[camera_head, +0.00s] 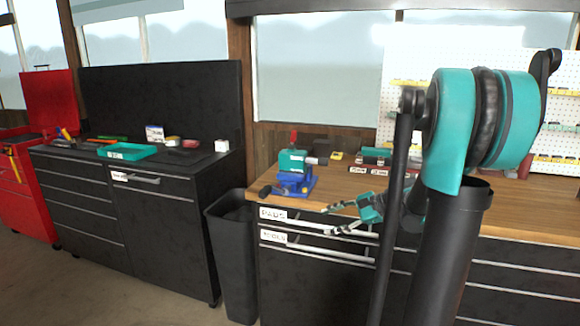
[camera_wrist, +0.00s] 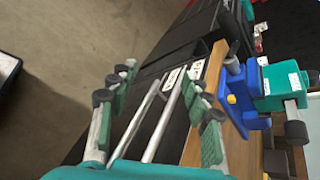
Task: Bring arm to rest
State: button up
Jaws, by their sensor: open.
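My gripper (camera_head: 330,220) is teal with grey fingers. In the head view it hangs in front of the workbench's upper drawers, just below the wooden worktop (camera_head: 500,213), and points left. In the wrist view my gripper (camera_wrist: 160,100) is open with its fingers spread and nothing held between them. Two silver drawer handles show beyond and between the fingers there; I cannot tell how far away they are. My arm's teal and black links cover part of the worktop and drawers in the head view.
A blue vise (camera_head: 291,184) holding a teal block (camera_head: 291,162) stands at the worktop's left end. A black bin (camera_head: 233,255) stands between the workbench and a black tool cabinet (camera_head: 165,230) bearing a teal tray (camera_head: 127,151). A red cabinet (camera_head: 35,205) is far left. Floor at lower left is clear.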

jog(key=s+d+f+n+h, duration=0.3)
jog(key=s+f+n+h, duration=0.2)
jog(key=s, duration=0.5)
jog(key=s+d+f+n+h, duration=0.3)
jog(key=s+f+n+h, duration=0.3)
jog(key=s+f+n, duration=0.2)
notch_tip(320, 180, down, 2)
jog(key=shift+s+n, duration=0.4)
jog(key=shift+s, duration=0.55)
